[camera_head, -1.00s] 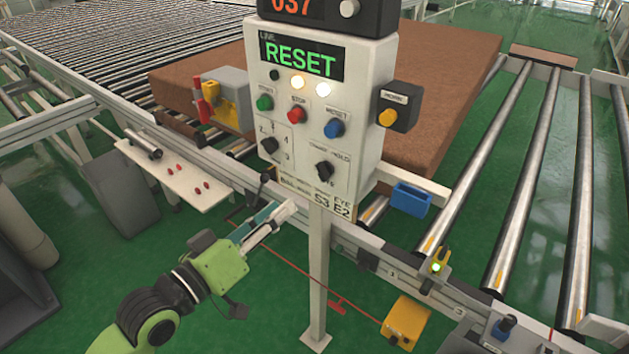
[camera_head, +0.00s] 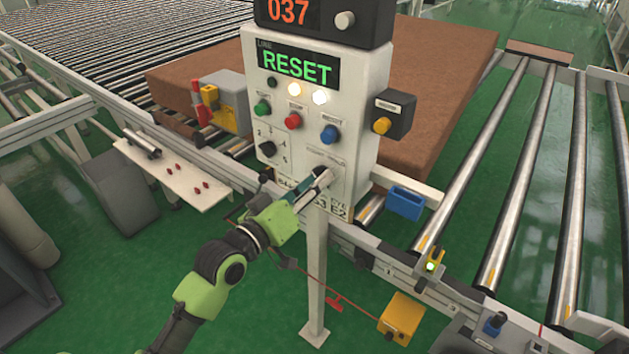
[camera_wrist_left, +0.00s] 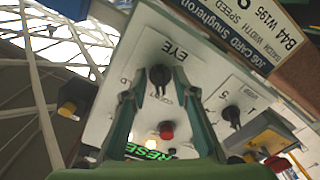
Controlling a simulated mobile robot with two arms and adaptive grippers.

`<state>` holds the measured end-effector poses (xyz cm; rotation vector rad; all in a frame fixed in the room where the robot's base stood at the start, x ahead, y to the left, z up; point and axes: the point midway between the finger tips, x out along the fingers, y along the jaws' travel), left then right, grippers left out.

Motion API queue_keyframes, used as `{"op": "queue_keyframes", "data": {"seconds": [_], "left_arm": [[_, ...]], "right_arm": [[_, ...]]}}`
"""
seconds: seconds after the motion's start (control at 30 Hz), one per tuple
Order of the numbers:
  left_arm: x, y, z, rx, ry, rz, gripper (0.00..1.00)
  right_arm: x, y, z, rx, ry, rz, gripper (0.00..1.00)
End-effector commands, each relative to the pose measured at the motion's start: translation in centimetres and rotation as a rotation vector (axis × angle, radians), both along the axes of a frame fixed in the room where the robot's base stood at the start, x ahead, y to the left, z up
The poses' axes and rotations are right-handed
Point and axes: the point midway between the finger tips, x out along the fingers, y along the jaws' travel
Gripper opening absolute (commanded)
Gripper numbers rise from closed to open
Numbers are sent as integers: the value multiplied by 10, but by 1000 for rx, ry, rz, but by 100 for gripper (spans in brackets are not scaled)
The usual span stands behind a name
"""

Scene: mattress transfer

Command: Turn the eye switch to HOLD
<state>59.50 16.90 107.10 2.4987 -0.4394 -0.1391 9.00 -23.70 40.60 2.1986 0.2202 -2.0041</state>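The white control panel (camera_head: 345,120) stands on a post and its display reads RESET. The black eye switch knob is covered by my gripper in the head view. In the left wrist view the eye switch (camera_wrist_left: 160,76) shows upside down beside the label EYE. My left gripper (camera_head: 321,177) is at the lower right of the panel face. In the wrist view its two fingers (camera_wrist_left: 160,88) are apart, one on each side of the knob. I cannot tell if they touch it. The knob's exact setting is hard to read. My right gripper is not in view.
Another black selector knob (camera_head: 267,149) sits left of the eye switch. Green (camera_head: 262,108), red (camera_head: 293,120) and blue (camera_head: 330,134) buttons are above. A brown mattress (camera_head: 430,100) lies behind on rollers.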

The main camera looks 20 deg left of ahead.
Motion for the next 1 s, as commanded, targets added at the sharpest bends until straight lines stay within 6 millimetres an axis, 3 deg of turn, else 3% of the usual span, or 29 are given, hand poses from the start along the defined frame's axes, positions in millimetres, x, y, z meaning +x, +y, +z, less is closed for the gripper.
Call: {"op": "queue_keyframes", "data": {"seconds": [0.1, 0.2, 0.67, 1.0], "left_arm": [[0, 0, 0, 0, 0, 0, 24], [0, 0, 0, 0, 0, 0, 0], [0, 0, 0, 48, -16, -1, 0], [0, 1, 1, 275, -99, -1, 0]], "right_arm": [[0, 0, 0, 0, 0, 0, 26], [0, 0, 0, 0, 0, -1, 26], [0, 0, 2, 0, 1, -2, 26], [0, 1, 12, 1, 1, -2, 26]]}}
